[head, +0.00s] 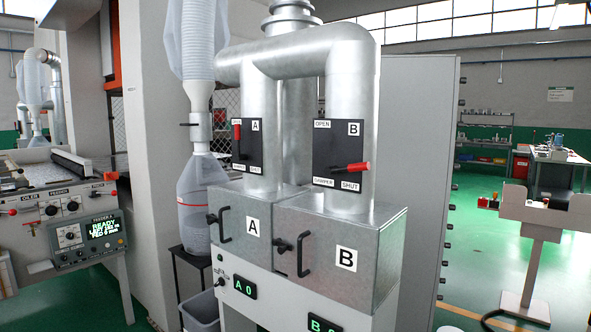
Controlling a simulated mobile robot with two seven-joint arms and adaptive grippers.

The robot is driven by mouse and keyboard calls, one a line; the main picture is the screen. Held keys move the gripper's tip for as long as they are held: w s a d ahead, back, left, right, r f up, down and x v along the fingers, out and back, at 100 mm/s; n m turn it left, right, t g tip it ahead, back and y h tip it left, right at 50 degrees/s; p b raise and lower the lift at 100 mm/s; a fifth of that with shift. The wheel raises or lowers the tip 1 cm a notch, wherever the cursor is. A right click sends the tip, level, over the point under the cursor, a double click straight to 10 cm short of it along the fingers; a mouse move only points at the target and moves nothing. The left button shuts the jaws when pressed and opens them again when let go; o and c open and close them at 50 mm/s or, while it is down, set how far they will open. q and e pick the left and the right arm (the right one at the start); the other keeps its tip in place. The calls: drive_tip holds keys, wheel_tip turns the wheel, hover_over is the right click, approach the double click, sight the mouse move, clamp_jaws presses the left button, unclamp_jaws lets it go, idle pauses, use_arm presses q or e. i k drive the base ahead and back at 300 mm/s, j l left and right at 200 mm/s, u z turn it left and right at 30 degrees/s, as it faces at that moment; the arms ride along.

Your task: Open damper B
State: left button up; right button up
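Damper B's black plate (327,152) is on the right vertical duct. It is marked OPEN at the top left and SHUT at the bottom right. Its red-handled lever (359,167) lies about level, with the red grip pointing right, above the SHUT label. Damper A's plate (252,158) is on the left duct, and its red-handled lever (237,133) stands upright near the top. Neither of my grippers is in view.
Below the dampers are metal boxes A (264,208) and B (372,235) with black handles that stick out. A control console (84,232) is at the left and a pale stand (545,220) at the right. Green floor shows at the right.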

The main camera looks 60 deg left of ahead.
sight(331, 170)
drive_tip(key=u, duration=1.45)
